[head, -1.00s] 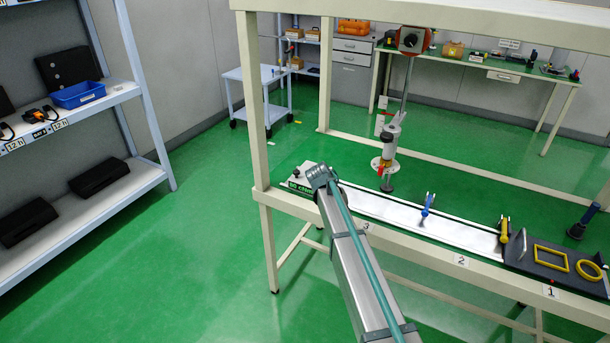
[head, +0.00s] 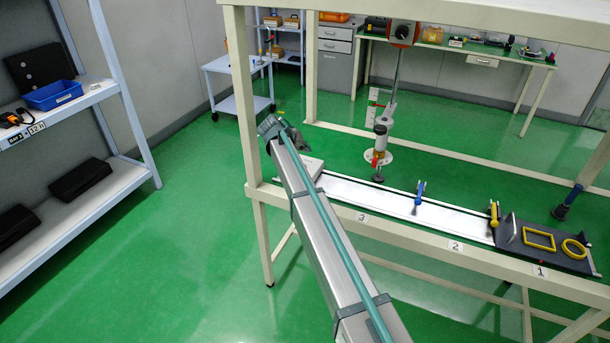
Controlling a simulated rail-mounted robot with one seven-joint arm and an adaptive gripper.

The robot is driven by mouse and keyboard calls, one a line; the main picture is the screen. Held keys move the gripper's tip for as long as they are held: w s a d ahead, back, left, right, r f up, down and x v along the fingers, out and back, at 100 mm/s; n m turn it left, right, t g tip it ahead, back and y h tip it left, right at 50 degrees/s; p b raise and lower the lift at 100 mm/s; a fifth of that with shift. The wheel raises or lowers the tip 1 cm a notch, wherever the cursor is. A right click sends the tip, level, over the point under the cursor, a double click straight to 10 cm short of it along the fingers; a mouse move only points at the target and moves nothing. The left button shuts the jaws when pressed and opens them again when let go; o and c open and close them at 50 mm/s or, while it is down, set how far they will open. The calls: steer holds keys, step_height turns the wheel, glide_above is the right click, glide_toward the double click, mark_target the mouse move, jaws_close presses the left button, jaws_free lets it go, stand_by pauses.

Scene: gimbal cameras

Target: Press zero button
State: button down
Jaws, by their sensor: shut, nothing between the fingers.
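My arm reaches up from the bottom centre of the head view. My gripper (head: 297,139), small and dark, is at its far end, shut and empty, in front of the left part of the bench frame. A pale block (head: 312,166) at the left end of the white track (head: 375,194) is partly hidden behind my arm. I cannot make out a button marked zero. A small red spot (head: 541,262) shows near the label 1 on the bench's front beam; I cannot tell what it is.
A cream bench frame (head: 262,205) surrounds the track. A vertical device (head: 381,140) hangs over the track. Blue (head: 419,192) and yellow (head: 494,212) clamps stand along it. A dark plate (head: 510,240) holds yellow shapes. Shelves (head: 85,125) stand left; green floor between is clear.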

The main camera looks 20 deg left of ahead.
steer(key=shift+f, duration=0.2)
step_height(320, 180, down, 7)
steer(key=shift+f+b, duration=0.15)
steer(key=shift+b, duration=0.7)
steer(key=shift+f+b, duration=0.3)
steer(key=shift+f, duration=0.35)
stand_by(0.6)
steer(key=shift+f+b, duration=0.45)
steer(key=shift+b, duration=0.05)
steer(key=shift+f+b, duration=0.3)
steer(key=shift+f, duration=0.1)
stand_by(0.6)
steer(key=shift+r, duration=0.1)
stand_by(0.4)
steer(key=shift+r, duration=0.75)
steer(key=shift+r, duration=0.1)
